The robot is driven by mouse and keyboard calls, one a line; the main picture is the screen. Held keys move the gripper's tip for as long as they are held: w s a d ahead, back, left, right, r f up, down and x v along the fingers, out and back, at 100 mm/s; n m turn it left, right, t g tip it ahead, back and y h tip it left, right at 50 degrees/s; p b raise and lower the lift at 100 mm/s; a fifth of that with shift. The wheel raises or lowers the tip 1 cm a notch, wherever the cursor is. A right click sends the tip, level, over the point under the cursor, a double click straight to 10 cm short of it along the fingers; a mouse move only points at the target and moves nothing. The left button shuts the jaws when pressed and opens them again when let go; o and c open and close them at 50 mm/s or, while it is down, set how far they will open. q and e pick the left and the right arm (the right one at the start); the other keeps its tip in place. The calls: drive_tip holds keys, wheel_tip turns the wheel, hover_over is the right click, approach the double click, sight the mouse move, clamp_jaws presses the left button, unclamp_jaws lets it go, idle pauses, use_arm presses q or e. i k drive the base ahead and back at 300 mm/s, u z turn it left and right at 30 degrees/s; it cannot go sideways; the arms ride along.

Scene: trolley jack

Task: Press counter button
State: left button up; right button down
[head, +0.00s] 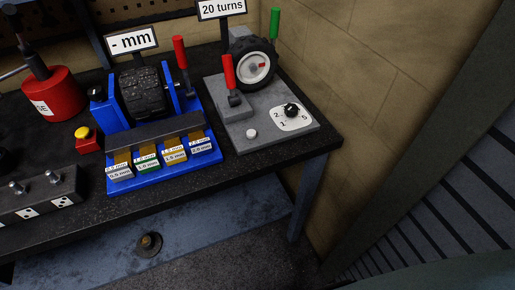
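A grey unit (240,98) stands at the right end of the black workbench, with a small round white button (252,133) on its top near the front edge. Right of the button is a black knob (291,110) on a white plate with numbers. A sign (221,9) reading "20 turns" stands behind the unit. A yellow button (82,132) sits on a small red box further left. No label marks either button as the counter button. Neither of my grippers is in view.
The grey unit also carries a red-handled lever (229,72) and a black wheel (253,66) with a green handle. A blue device (160,128) with a red lever and label tags stands left of it. A tan wall (345,60) is close on the right.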

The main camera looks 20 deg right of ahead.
sight(251, 134)
drive_tip(key=k, duration=1)
drive_tip(key=u, duration=0.7)
drive_tip(key=i, duration=1.3)
drive_tip(key=z, duration=0.6)
